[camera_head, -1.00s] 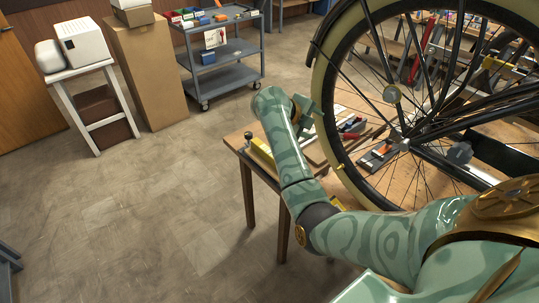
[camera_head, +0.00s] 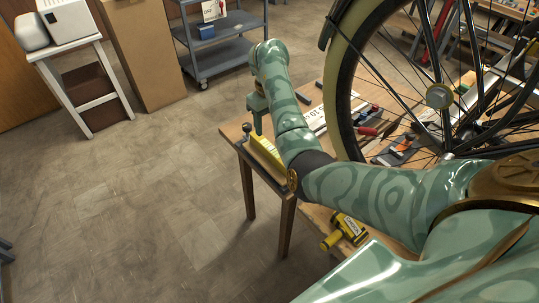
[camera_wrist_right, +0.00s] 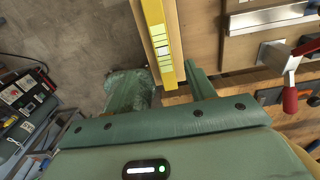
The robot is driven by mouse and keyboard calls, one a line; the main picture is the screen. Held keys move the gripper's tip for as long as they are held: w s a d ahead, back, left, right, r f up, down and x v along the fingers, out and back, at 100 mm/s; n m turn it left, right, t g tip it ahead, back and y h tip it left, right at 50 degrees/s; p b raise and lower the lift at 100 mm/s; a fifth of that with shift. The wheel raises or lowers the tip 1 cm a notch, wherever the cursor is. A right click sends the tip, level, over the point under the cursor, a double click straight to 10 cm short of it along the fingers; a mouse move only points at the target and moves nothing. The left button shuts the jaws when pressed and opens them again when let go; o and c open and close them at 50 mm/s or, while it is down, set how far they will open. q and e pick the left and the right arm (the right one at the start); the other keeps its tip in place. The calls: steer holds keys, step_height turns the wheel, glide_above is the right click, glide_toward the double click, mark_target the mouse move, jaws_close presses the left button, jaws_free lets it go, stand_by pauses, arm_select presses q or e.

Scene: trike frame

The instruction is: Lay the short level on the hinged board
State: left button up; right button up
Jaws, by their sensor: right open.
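A yellow level (camera_head: 266,157) lies along the left edge of the wooden worktable, partly hidden by my right forearm. It also shows as a yellow bar with a pale vial area in the right wrist view (camera_wrist_right: 157,38). My right gripper (camera_head: 258,125) is over the far end of the level, fingers pointing down. In the wrist view the open fingers (camera_wrist_right: 166,84) have the level's near end in the space between them, nearer the right finger; contact cannot be told. A tan board (camera_wrist_right: 204,35) lies right of the level; I cannot make out a hinge. My left gripper is out of view.
A bicycle wheel (camera_head: 343,85) stands close on the right of my arm. A red-handled clamp (camera_wrist_right: 290,85) sits on the bench in the wrist view. A yellow-black tool (camera_head: 345,230) lies near the front. Open floor (camera_head: 150,200) lies to the left.

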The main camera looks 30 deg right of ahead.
steer(key=b, duration=0.1)
glide_above(271, 148)
steer(key=f, duration=0.4)
steer(key=shift+w+a+f, duration=0.1)
steer(key=shift+w+a, duration=0.1)
steer(key=shift+w, duration=0.15)
steer(key=shift+d+f+b, duration=0.15)
steer(key=shift+f+b, duration=0.15)
steer(key=shift+s+f, duration=0.1)
steer(key=shift+f, duration=0.3)
steer(key=f+b, duration=0.2)
steer(key=f, duration=0.1)
steer(key=f+b, duration=0.1)
steer(key=shift+s+f, duration=0.25)
steer(key=shift+f, duration=0.05)
steer(key=shift+r, duration=0.15)
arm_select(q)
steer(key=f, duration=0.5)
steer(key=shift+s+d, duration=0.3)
arm_select(e)
jaws_close()
